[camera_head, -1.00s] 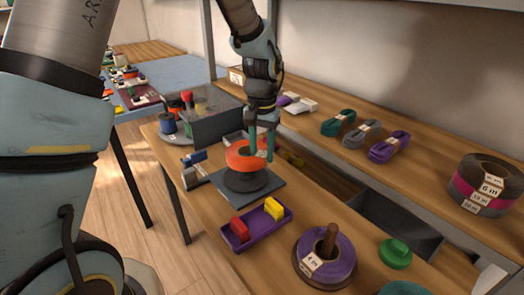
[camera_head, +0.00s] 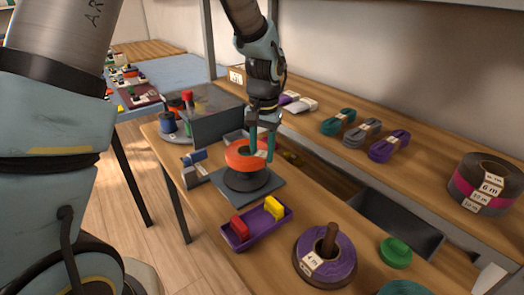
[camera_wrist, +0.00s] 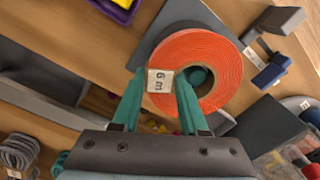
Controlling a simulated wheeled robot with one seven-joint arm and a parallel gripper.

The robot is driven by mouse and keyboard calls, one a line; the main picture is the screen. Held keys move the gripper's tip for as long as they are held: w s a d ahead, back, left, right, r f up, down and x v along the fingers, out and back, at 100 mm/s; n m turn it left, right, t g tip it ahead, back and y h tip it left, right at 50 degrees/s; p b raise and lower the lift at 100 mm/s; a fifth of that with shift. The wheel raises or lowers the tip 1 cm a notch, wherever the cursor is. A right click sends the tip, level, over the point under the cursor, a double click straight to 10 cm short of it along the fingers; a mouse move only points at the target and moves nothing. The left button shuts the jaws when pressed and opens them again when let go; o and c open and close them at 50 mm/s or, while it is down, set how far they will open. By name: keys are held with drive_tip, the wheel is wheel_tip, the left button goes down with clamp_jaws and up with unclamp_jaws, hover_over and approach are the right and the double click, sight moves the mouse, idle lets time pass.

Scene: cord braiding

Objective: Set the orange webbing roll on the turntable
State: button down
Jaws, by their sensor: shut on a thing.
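The orange webbing roll (camera_head: 240,160) is over the turntable (camera_head: 246,182), a dark round disc on a grey square plate. The roll lies about flat; I cannot tell whether its underside touches the disc. My gripper (camera_head: 262,150) points down with its green fingers shut on the right side of the roll's ring. In the wrist view, the fingers of my gripper (camera_wrist: 160,95) stand either side of the roll's white "6 m" label. The orange roll (camera_wrist: 215,60) shows its coiled top and open centre there, and it hides most of the turntable.
A purple tray (camera_head: 243,245) with a red and a yellow block sits in front of the turntable. A purple roll on a peg (camera_head: 330,262) is at the front right. A grey bin (camera_head: 215,125) stands behind. Hanks of cord (camera_head: 360,132) lie on the raised shelf at right.

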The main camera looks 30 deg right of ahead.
drive_tip(key=shift+f+b, duration=1.65)
drive_tip(key=shift+f, duration=1.1)
idle(0.5)
drive_tip(key=shift+c, duration=2.1)
unclamp_jaws()
drive_tip(key=shift+o, duration=0.3)
drive_tip(key=shift+c, duration=0.8)
drive_tip(key=shift+o, duration=1.4)
drive_tip(key=shift+w+a, duration=0.1)
